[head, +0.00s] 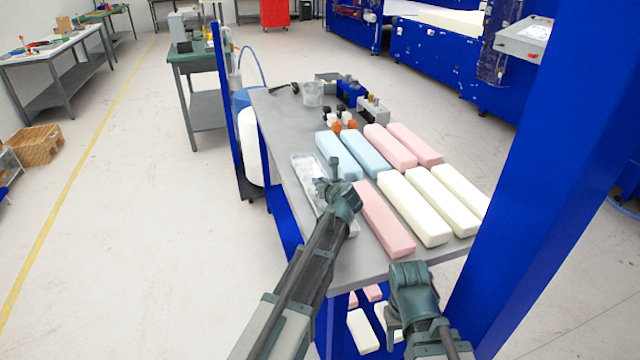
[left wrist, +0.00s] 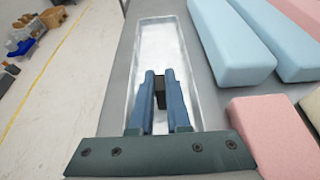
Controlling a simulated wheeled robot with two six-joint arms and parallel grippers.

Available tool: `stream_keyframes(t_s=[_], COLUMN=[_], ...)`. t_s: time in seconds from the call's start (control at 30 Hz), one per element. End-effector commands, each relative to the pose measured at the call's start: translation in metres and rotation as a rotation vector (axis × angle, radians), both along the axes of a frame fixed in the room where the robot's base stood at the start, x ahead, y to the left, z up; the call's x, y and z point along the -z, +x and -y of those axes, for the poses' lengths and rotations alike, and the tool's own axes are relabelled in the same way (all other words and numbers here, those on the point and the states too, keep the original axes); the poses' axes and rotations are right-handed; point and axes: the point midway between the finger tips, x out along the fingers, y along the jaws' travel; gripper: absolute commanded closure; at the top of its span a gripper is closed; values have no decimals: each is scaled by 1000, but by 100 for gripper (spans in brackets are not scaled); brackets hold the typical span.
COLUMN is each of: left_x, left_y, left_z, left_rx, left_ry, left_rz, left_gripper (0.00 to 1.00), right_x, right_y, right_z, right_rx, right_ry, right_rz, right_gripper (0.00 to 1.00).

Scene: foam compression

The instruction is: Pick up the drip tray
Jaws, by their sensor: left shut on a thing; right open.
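The drip tray (head: 303,163) is a long, shallow, shiny metal tray on the grey table, along its left edge. In the left wrist view the tray (left wrist: 165,35) runs lengthwise below my fingers. My left gripper (head: 331,176) is over the tray's middle. Its fingers (left wrist: 160,100) are shut on a small dark upright block (left wrist: 160,90), which looks like the tray's handle. Whether the tray's underside touches the table cannot be told. My right gripper (head: 412,298) is open and empty at the table's front edge, partly hidden by its own body.
Pink, blue and cream foam blocks (head: 384,220) lie right of the tray, one pink block close beside it. A clear cup (head: 312,94) and small devices (head: 352,92) stand at the back. A blue post (head: 550,180) rises at right. Open floor lies left of the table.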

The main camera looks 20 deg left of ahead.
Motion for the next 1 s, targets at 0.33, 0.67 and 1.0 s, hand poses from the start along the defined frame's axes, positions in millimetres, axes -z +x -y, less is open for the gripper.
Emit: stream_keyframes(t_s=[0.33,0.67,1.0], left_x=[-51,-92,-93], left_y=[0,0,0], left_z=[0,0,0], left_rx=[0,0,0], left_ry=[1,1,1], left_rz=[1,1,1], left_gripper=[100,100,100], right_x=[-51,-92,-93], right_y=[0,0,0], right_z=[0,0,0], right_rx=[0,0,0], right_ry=[0,0,0], right_rz=[0,0,0], right_gripper=[50,50,50])
